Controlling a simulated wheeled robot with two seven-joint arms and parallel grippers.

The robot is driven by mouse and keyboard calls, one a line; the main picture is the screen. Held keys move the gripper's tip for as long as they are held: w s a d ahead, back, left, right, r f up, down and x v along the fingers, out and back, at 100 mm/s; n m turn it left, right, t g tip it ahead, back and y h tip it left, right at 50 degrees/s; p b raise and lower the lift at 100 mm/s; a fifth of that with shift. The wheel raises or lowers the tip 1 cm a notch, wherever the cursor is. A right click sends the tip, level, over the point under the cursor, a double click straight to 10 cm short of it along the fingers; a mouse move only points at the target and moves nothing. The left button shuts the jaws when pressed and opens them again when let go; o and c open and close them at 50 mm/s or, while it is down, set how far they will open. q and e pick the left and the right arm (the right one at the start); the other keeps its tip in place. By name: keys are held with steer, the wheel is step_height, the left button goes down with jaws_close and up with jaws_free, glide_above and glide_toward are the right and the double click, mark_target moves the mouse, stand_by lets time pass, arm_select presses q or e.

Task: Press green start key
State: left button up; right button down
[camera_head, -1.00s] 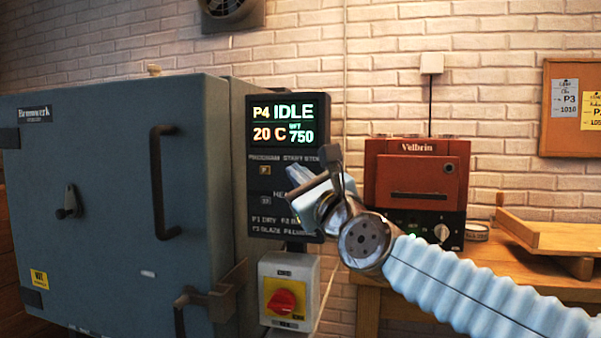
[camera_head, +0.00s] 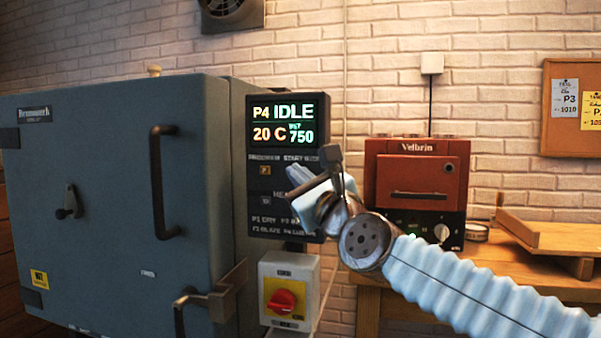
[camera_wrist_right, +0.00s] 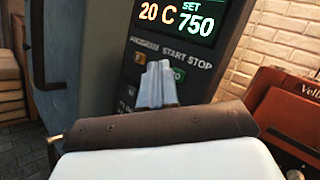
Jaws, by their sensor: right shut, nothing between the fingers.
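The control panel (camera_head: 255,215) on the kiln's right side has a lit display (camera_head: 283,122) reading P4 IDLE, 20 C, set 750. In the right wrist view, a small green-marked key (camera_wrist_right: 179,75) shows under the START label, partly hidden behind my right gripper's fingers. My right gripper (camera_head: 296,178) is shut and empty, in front of the panel's key row. It also shows in the right wrist view (camera_wrist_right: 157,68), with its tips just below the PROGRAM and START labels. I cannot tell whether the tips touch the panel. The left gripper is not in view.
The kiln (camera_head: 100,220) has a closed door with a vertical handle (camera_head: 163,182). A red switch (camera_head: 283,301) sits below the panel. A small red kiln (camera_head: 420,175) stands on a wooden table (camera_head: 400,290) at right. A brick wall is behind.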

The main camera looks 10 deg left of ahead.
steer(key=shift+w, duration=0.1)
steer(key=shift+w, duration=0.3)
steer(key=shift+w, duration=0.4)
stand_by(0.7)
steer(key=shift+s, duration=0.1)
steer(key=shift+s+b, duration=0.3)
steer(key=shift+s, duration=0.4)
steer(key=s, duration=0.5)
stand_by(0.4)
stand_by(0.5)
